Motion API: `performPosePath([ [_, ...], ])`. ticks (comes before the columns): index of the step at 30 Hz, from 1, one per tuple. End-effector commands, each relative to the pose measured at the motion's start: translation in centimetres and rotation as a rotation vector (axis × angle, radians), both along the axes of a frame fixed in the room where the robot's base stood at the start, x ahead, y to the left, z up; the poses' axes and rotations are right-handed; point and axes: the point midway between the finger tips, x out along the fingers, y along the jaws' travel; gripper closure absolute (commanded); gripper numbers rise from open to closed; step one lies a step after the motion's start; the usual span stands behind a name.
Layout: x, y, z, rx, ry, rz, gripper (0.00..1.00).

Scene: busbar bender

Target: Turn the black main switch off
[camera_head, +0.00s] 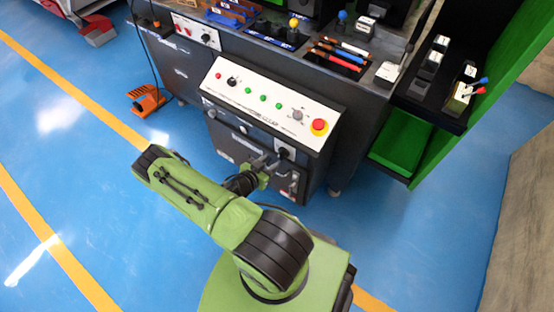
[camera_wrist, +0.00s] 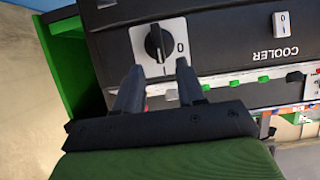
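The black main switch (camera_wrist: 158,43) is a rotary knob on a white square plate, with a "0" printed to its right in the wrist view. Its handle stands nearly vertical in that view, not turned toward the "0". In the head view the switch (camera_head: 284,153) is on the upper right of the dark cabinet's front. My gripper (camera_wrist: 158,76) is open and empty, its two fingers apart just short of the knob, one on each side of its line. In the head view my gripper (camera_head: 274,164) is close to the switch; its fingers are small there.
A sloped white control panel (camera_head: 262,101) with several buttons and a red emergency stop (camera_head: 320,126) sits above the switch. A white switch labelled "COOLER" (camera_wrist: 282,24) is on the same front. A green shelf (camera_head: 400,148) stands to the right. An orange foot pedal (camera_head: 147,100) lies on the floor.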

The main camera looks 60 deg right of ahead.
Motion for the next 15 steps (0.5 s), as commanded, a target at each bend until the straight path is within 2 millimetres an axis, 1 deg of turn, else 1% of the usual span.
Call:
performPosePath([
  [1, -0.3, -1.1, -0.9, -0.001, -0.002, -0.006, 0.61],
  [3, -0.5, -2.5, -1.4, -0.001, -0.002, -0.006, 0.61],
  [6, -0.7, -4.0, -1.9, -0.001, -0.001, -0.003, 0.61],
  [10, -0.8, -4.9, -2.1, 0.0, 0.0, -0.001, 0.61],
  [15, -0.8, -5.0, -2.1, 0.0, 0.001, 0.0, 0.61],
])
